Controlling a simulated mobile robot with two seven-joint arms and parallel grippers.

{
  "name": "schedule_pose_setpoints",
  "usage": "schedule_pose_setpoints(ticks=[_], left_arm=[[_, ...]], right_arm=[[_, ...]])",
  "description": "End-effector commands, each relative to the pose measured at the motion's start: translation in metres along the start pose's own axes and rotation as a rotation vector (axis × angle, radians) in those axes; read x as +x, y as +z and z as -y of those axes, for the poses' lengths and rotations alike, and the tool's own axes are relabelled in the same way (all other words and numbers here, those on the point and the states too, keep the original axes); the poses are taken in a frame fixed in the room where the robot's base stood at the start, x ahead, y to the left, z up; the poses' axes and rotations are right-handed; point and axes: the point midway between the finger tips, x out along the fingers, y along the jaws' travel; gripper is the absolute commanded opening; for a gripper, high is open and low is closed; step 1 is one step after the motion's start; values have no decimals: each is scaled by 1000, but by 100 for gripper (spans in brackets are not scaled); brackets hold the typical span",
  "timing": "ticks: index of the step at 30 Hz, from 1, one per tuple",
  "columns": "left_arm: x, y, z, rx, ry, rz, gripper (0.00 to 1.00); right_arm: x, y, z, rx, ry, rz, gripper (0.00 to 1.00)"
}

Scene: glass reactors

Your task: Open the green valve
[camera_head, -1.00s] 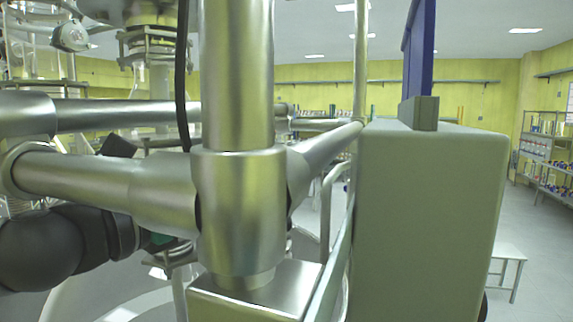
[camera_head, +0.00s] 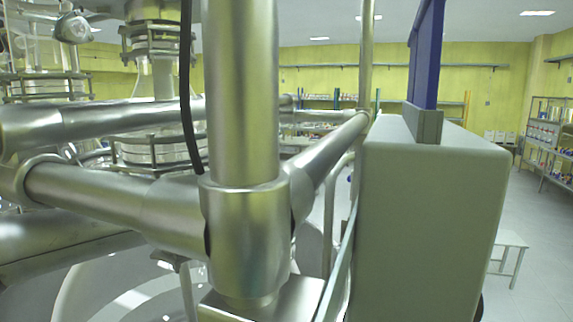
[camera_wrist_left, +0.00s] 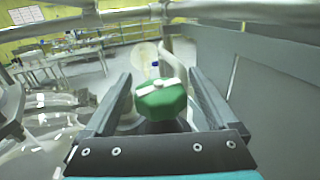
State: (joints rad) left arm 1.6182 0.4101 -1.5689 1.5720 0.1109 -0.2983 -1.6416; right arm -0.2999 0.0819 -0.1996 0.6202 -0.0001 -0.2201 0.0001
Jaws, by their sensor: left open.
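The green valve (camera_wrist_left: 160,101) shows in the left wrist view as a green faceted knob with a pale bar across its top. My left gripper (camera_wrist_left: 160,78) is open, with one dark finger on each side of the knob. The knob sits between the fingers, close in front of the gripper's base; I cannot tell whether either finger touches it. In the head view the green valve and my left gripper are not visible. My right gripper is in neither view.
A thick metal frame post (camera_head: 240,110) with cross pipes fills the middle of the head view. A large grey box (camera_head: 425,225) stands right of it. Glass reactor parts (camera_head: 155,85) are behind the pipes at left. A grey wall panel (camera_wrist_left: 255,85) is close on the wrist view's right.

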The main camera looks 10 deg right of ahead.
Motion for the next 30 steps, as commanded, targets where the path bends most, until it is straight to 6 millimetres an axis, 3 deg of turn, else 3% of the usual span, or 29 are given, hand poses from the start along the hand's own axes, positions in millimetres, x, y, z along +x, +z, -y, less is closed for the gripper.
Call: schedule_pose_setpoints(ticks=[15, 30], left_arm=[[11, 0, 0, 0, 1, 0, 91], [10, 0, 0, 0, 1, 0, 34]], right_arm=[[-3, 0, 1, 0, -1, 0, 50], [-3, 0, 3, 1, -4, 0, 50]])
